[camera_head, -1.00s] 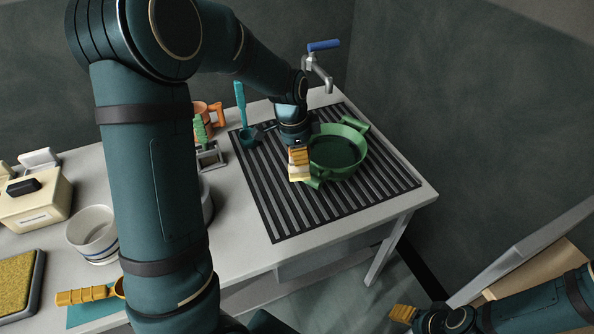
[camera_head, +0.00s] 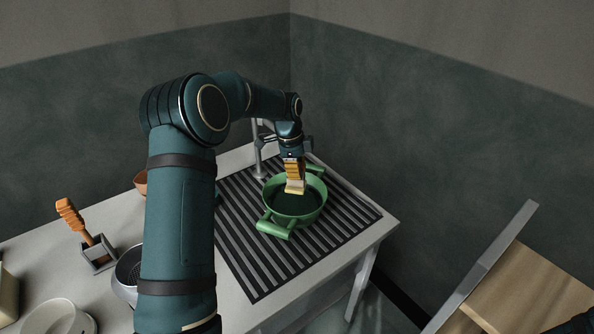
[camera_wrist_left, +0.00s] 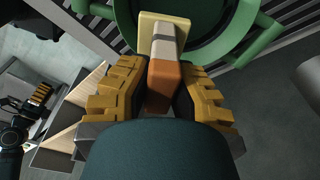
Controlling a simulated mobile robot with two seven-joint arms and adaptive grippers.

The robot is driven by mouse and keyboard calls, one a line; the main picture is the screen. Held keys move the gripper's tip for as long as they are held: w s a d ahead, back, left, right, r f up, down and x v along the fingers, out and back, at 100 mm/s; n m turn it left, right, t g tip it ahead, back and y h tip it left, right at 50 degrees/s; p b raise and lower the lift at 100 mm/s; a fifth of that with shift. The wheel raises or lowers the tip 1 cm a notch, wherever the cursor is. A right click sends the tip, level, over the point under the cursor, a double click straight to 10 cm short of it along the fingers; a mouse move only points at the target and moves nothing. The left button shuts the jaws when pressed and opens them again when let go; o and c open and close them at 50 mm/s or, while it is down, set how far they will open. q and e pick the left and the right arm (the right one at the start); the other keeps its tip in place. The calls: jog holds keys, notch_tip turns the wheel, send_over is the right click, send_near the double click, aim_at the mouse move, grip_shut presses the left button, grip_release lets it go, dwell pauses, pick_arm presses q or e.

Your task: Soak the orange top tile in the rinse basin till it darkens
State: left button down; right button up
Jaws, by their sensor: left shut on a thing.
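My left gripper (camera_head: 293,172) is shut on the orange top tile (camera_head: 296,188), pointing down over the green rinse basin (camera_head: 267,205). In the left wrist view the tile (camera_wrist_left: 165,45) has an orange end between the fingers, a pale body with a grey band, and a yellowish foot. The basin has two handles and a dark inside, and its rim (camera_wrist_left: 262,38) shows behind the tile. I cannot tell whether the foot touches the water. My right gripper (camera_wrist_left: 40,95) seems to be at the left of the wrist view, small and unclear.
The basin stands on a dark slatted drain mat (camera_head: 250,268), with a tap (camera_head: 258,150) behind. An orange-handled tool (camera_head: 82,228) in a grey holder and a white bowl (camera_head: 58,318) are at the left. A wooden surface (camera_head: 530,295) is at the lower right.

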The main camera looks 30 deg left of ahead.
aim_at(296, 185)
pick_arm(q)
jog(key=shift+f+b, duration=1.75)
jog(key=shift+f, duration=1.55)
jog(key=shift+f+b, duration=1.4)
jog(key=shift+f, duration=1.15)
jog(key=shift+f, duration=0.6)
dwell(1.3)
